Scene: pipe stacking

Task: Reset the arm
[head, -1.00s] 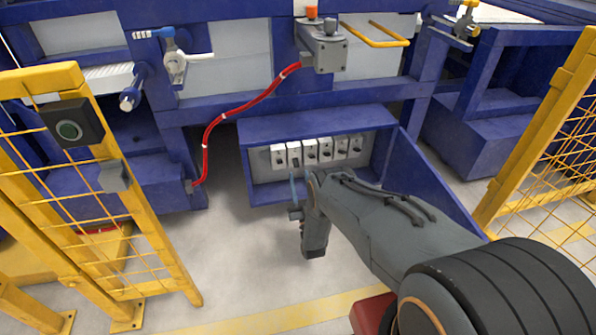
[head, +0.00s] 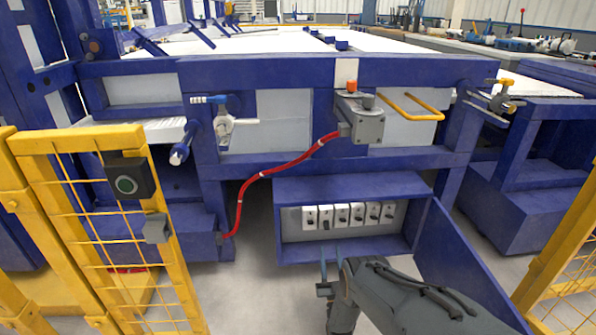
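My arm comes in from the lower right of the head view. My gripper (head: 331,262) is in front of the open blue switch box (head: 352,184). Its thin blue-grey fingers point up toward the box's lower edge, with a small gap showing between them. Nothing shows between the fingers. The row of white switches (head: 341,216) inside the box is in plain view, above and beyond the gripper. I cannot tell whether the gripper touches the box.
Another yellow fence (head: 563,262) is at right. The box's open blue door (head: 462,262) is close to my arm. A red hose (head: 262,177) hangs from a grey unit (head: 362,122). Floor is free at lower left centre.

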